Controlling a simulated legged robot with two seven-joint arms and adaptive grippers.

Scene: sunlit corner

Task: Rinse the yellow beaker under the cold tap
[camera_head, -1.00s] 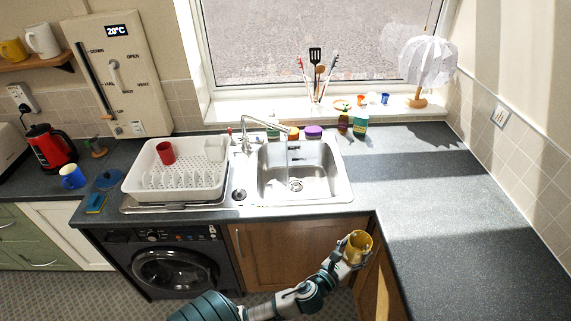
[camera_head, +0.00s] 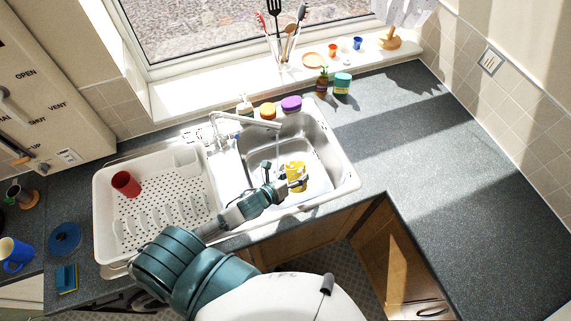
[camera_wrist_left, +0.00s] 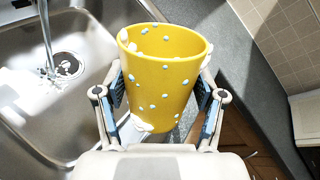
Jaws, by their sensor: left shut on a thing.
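The yellow beaker (camera_head: 295,171) is held by my left gripper (camera_head: 291,184) over the sink basin (camera_head: 325,150) in the head view. In the left wrist view the beaker (camera_wrist_left: 163,80) is roughly upright between the two fingers of the left gripper (camera_wrist_left: 160,100), with white foam-like specks on its wall and rim. The silver tap (camera_head: 245,122) has its spout over the basin. A thin water stream (camera_wrist_left: 46,35) runs from it to the drain (camera_wrist_left: 66,66), left of the beaker and apart from it. My right gripper is not in view.
A white dish rack (camera_head: 110,215) with a red cup (camera_head: 126,184) stands left of the basin. Several small containers, including a purple-lidded one (camera_head: 291,104), line the basin's back edge. The worktop (camera_head: 440,150) at right is clear.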

